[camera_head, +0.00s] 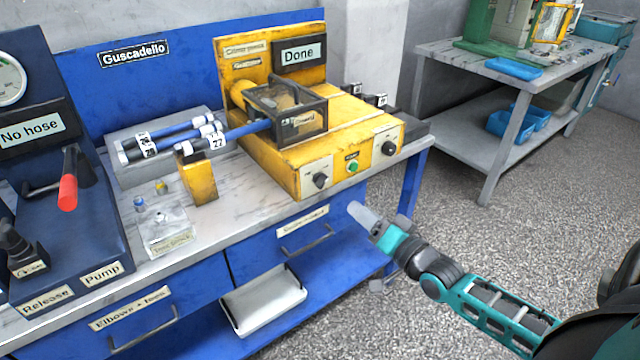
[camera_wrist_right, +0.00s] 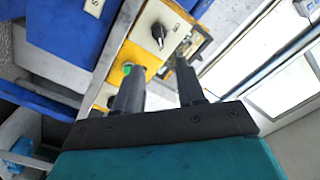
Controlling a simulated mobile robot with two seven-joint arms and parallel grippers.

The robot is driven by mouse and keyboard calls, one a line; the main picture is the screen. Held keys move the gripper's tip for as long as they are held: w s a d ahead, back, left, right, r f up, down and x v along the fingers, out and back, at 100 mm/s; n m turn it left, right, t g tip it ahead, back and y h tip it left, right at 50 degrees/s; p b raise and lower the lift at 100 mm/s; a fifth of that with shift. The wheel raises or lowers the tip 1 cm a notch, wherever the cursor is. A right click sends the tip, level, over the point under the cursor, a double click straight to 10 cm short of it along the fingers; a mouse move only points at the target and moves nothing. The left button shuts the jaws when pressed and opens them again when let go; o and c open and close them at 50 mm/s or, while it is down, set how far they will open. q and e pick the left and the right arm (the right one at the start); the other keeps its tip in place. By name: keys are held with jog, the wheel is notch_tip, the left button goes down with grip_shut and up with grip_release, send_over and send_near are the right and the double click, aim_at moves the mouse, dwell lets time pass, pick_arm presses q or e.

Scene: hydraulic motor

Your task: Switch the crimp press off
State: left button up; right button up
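The yellow crimp press (camera_head: 345,130) stands on the right part of the bench, and its display (camera_head: 299,54) reads "Done". Its front has a left black knob (camera_head: 320,180), a green button (camera_head: 353,167) and a right black knob (camera_head: 388,148). A blue hose (camera_head: 248,129) with a tag 27 reaches into its guarded head. My right gripper (camera_head: 362,215) is in front of and below the press front, apart from it. In the wrist view its fingers (camera_wrist_right: 158,85) are spread with nothing between them; one black knob (camera_wrist_right: 158,32) and the green button (camera_wrist_right: 127,68) lie beyond. My left gripper is not in view.
A grey tray with several blue hoses (camera_head: 180,135) is left of the press. The pump console (camera_head: 65,200) shows "No hose". A white tray (camera_head: 262,300) lies under the bench drawers (camera_head: 300,240). A grey side table (camera_head: 490,70) stands at right; floor between is clear.

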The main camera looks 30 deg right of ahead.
aim_at(325, 182)
jog(key=w, duration=0.4)
jog(key=w+b, duration=0.1)
jog(key=w, duration=0.3)
jog(key=w+a, duration=0.1)
jog(key=w, duration=0.3)
jog(key=shift+w+b, duration=0.25)
jog(key=shift+b, duration=0.15)
grip_shut()
